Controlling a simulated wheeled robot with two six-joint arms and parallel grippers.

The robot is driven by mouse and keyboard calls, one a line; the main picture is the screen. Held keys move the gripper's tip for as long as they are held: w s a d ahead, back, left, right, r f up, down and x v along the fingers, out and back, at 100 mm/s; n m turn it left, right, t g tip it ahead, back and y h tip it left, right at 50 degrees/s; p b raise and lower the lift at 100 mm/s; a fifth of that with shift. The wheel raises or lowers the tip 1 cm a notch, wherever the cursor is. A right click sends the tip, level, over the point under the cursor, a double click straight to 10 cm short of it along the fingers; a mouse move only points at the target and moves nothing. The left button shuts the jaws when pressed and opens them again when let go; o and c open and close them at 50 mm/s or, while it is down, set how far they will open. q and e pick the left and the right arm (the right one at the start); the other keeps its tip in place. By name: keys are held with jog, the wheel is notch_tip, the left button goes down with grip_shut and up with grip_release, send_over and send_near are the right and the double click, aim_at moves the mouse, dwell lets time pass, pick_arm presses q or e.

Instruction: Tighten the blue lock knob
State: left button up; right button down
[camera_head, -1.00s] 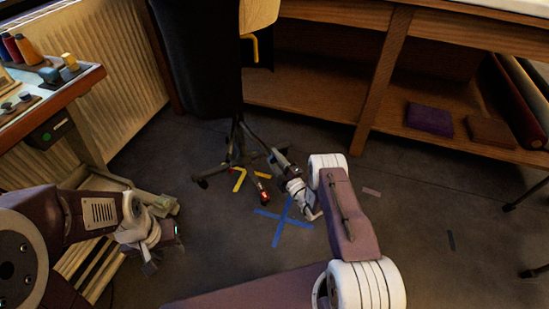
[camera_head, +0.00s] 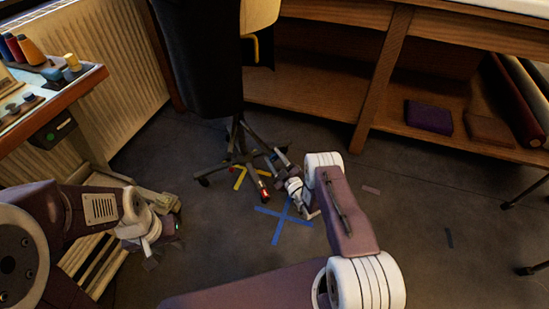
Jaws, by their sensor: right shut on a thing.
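A black upholstered form (camera_head: 200,55) stands on a thin dark pole with several spread legs. One leg ends in a red-marked foot (camera_head: 265,194). I cannot make out the blue lock knob. My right gripper (camera_head: 275,157) is low, at the right side of the stand's legs. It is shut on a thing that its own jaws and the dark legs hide. My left gripper (camera_head: 156,258) is at lower left, well apart from the stand. Its fingers are too dark and small to tell whether they are open.
A blue tape cross (camera_head: 284,220) and a yellow tape mark (camera_head: 239,177) lie on the floor by the stand. A table with thread spools (camera_head: 68,125) is at left, a slatted wooden piece (camera_head: 98,265) below it. Wooden shelves (camera_head: 300,100) stand behind. The floor at right is mostly clear.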

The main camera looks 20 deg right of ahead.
dwell(0.4)
jog(key=c, duration=0.9)
grip_release()
jog(key=shift+c, duration=0.2)
jog(key=shift+s, duration=0.1)
jog(key=p+v, duration=0.4)
jog(key=v, duration=0.5)
